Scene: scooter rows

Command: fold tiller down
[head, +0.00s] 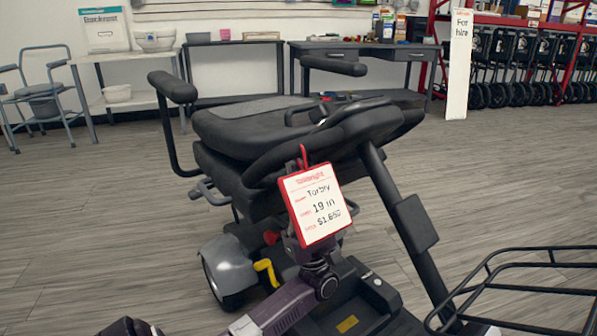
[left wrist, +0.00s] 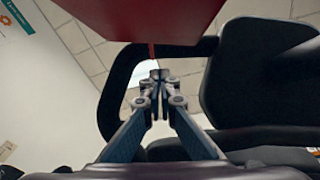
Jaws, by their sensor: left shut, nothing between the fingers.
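The scooter's black tiller (head: 408,210) slants up from the front deck to a head with a looped handlebar (head: 272,166), over the black seat (head: 240,121). A red-edged price tag (head: 318,205) hangs from the handlebar by a red cord. My left gripper is below and behind the tag in the head view, which hides its fingers. In the left wrist view, the left gripper (left wrist: 159,76) is shut and empty, its tips pointing up below the tag's red back (left wrist: 140,15). A black curved bar (left wrist: 112,100) shows behind the fingers; I cannot tell whether they touch it.
A black wire basket (head: 520,285) juts out at the lower right. A yellow lever (head: 266,272) and a grey wheel cover (head: 228,262) are at the scooter's lower left. Desks (head: 365,60) and a commode chair (head: 42,95) stand far back. Floor around is clear.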

